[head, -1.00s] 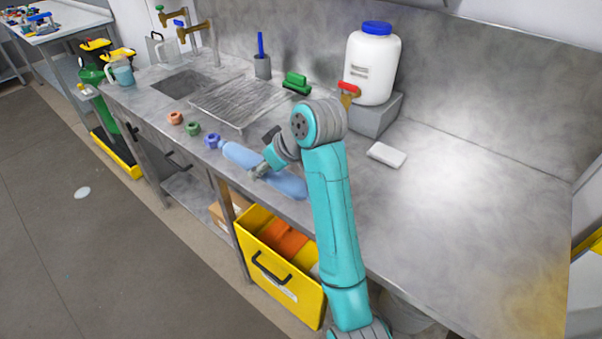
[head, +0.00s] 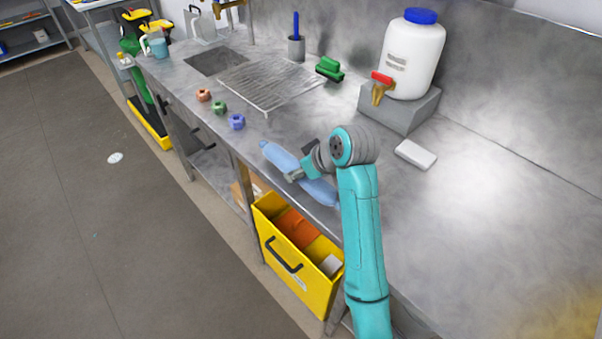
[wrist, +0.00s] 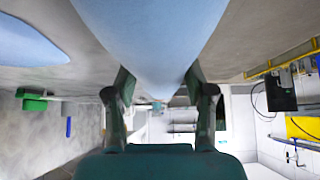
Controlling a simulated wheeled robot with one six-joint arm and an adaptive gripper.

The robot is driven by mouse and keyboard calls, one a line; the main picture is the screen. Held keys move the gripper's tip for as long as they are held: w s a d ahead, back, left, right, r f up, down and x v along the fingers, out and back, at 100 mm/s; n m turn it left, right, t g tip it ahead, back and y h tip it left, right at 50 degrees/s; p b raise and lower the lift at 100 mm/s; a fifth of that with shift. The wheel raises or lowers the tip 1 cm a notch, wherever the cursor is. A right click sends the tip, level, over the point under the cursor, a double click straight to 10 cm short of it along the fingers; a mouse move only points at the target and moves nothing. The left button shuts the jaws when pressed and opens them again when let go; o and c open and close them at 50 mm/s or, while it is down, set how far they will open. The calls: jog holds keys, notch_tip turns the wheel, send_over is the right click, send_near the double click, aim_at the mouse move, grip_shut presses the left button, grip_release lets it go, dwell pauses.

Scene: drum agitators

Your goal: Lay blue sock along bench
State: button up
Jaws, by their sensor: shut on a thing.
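The blue sock (head: 321,191) is long and light blue. In the head view it lies lengthwise along the front edge of the steel bench (head: 470,215), its far end near the blue ring. My gripper (head: 294,176) is shut on the sock around its middle and hides part of it. In the wrist view the sock (wrist: 150,35) fills the space between my two fingers (wrist: 158,88), and another light blue part (wrist: 30,42) shows at upper left. I cannot tell whether the sock rests on the bench or hangs just above it.
A white tap container (head: 413,55) and a white block (head: 415,154) are further back. A yellow bin (head: 290,265) sits below the edge. The bench's right side is clear.

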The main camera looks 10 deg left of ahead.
jog(key=shift+f, duration=0.75)
jog(key=o, duration=1.2)
jog(key=shift+f, duration=0.1)
jog(key=shift+o, duration=0.2)
jog(key=v, duration=1.2)
